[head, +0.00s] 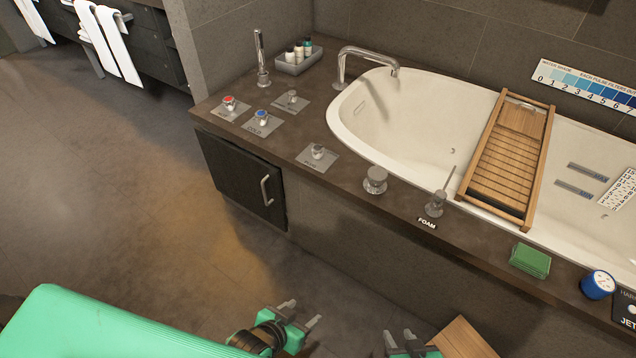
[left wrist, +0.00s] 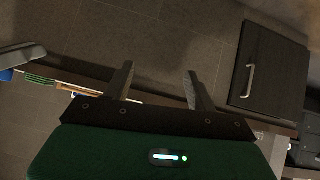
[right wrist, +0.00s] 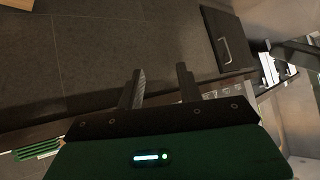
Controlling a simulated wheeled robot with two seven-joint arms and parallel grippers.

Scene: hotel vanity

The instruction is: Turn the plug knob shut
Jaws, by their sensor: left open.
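Several knobs sit on the dark tub ledge in the head view: a red-topped knob (head: 229,103), a blue-topped knob (head: 262,117), a plain knob (head: 291,97) behind them, and a plain knob (head: 318,152) on its own plate nearer the tub. My left gripper (head: 304,312) is open and empty, low in front of the tub. My right gripper (head: 400,338) is open and empty at the bottom edge. Neither touches a knob.
The white tub (head: 430,125) carries a wooden tray (head: 510,150). A round knob (head: 375,180), foam dispenser (head: 437,203), green sponge (head: 530,260) and blue jar (head: 598,285) line the front ledge. A wooden block (head: 462,340) stands by my right gripper. The left floor is clear.

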